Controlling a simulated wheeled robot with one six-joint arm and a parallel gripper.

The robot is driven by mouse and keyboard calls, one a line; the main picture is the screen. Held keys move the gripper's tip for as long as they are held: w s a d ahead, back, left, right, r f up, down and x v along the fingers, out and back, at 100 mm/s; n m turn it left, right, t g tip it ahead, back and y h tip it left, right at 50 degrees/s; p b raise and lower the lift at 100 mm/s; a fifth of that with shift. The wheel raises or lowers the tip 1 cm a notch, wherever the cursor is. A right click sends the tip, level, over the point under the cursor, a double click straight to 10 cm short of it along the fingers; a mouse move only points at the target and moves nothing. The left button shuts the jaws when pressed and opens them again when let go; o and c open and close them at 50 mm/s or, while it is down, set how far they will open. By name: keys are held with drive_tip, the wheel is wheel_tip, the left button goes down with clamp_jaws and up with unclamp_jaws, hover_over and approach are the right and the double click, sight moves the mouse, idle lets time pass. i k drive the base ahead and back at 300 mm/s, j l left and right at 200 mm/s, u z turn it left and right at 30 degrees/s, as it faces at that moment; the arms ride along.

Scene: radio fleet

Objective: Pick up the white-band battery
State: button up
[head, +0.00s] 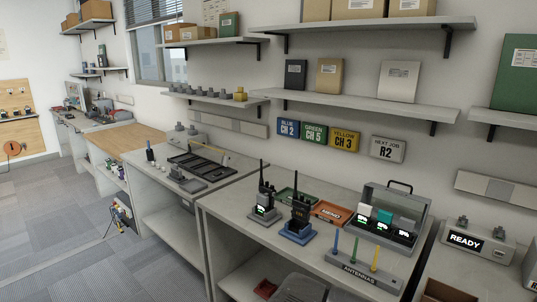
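A grey open case or charger (420,203) with a raised lid and a black handle stands on the near bench. Several battery-like blocks stand in a row in it. The left one has a white upper part (365,210), the middle one a green part (385,216), and the right one looks grey (404,224). Bright glowing marks show low on their fronts. The white one fits the white-band battery, but its band is too small to confirm. My gripper is not in view.
Two black radios stand on bases (264,215) (297,235) left of the case. An orange tray marked MEND (331,213) and a green tray (291,195) lie behind them. An antenna stand (362,270) is in front. A READY unit (465,240) stands to the right. Grey carpet (120,265) is open at left.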

sight(364, 213)
drive_tip(key=i+l, duration=0.15)
drive_tip(key=i, duration=0.2)
drive_tip(key=i+l+z, duration=0.1)
drive_tip(key=i, duration=0.3)
drive_tip(key=i+l, duration=0.25)
drive_tip(key=i, duration=0.1)
